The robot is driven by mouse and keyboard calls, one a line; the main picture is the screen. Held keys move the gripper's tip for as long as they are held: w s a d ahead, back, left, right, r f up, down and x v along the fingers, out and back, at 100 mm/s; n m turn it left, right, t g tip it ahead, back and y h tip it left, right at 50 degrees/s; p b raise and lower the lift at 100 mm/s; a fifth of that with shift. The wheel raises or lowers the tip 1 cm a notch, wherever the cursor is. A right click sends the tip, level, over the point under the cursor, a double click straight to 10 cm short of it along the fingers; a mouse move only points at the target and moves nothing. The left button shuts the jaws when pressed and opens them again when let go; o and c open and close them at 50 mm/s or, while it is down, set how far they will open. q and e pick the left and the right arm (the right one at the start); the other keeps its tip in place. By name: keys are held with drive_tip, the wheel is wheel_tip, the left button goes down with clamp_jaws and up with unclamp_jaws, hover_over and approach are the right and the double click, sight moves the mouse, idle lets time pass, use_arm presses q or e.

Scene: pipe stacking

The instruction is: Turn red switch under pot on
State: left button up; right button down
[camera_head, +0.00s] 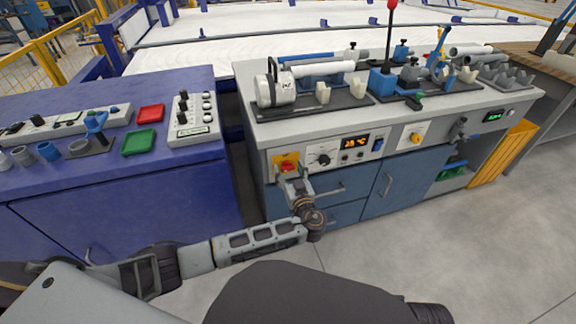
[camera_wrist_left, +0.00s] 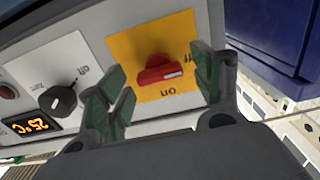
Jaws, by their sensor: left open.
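The red switch (camera_head: 287,165) is a knob on a yellow plate at the left end of the workbench's front panel. In the left wrist view the red switch (camera_wrist_left: 160,75) lies roughly crosswise on the yellow plate (camera_wrist_left: 185,32), with print beside it. A white pot-like vessel (camera_head: 275,91) with a black handle stands on the bench above the switch. My left gripper (camera_head: 287,178) is at the panel, just in front of the switch. In the left wrist view its green-padded fingers (camera_wrist_left: 160,82) are apart, one on each side of the switch. Contact cannot be told. My right gripper is not in view.
A black knob (camera_wrist_left: 58,100) and a temperature display (camera_head: 355,141) sit beside the switch. Another yellow-plated knob (camera_head: 416,138) is farther right. A blue cabinet (camera_head: 120,195) stands left across a narrow gap. Pipes and holders crowd the bench top. The floor (camera_head: 455,235) in front is clear.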

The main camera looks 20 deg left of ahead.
use_arm(q)
drive_tip(key=shift+w+a, duration=0.1)
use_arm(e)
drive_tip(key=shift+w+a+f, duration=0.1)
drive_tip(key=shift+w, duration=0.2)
use_arm(q)
drive_tip(key=c, duration=1)
